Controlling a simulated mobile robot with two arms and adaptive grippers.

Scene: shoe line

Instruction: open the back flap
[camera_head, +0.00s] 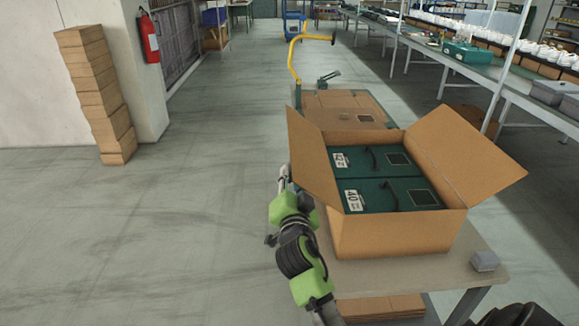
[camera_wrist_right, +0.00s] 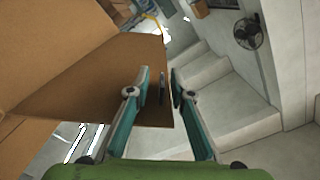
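An open cardboard box (camera_head: 395,237) stands on the table and holds two dark green shoe boxes (camera_head: 385,180). Its left flap (camera_head: 312,160) stands up and leans outward; its right flap (camera_head: 465,155) is spread outward. I cannot clearly make out the back flap in the head view.
The table (camera_head: 455,270) has a small grey block (camera_head: 484,260) at its right. Another cardboard box (camera_head: 345,105) is behind, near a yellow-handled cart (camera_head: 294,55). Stacked cartons (camera_head: 97,90) stand by the wall. Left of the table the floor is clear.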

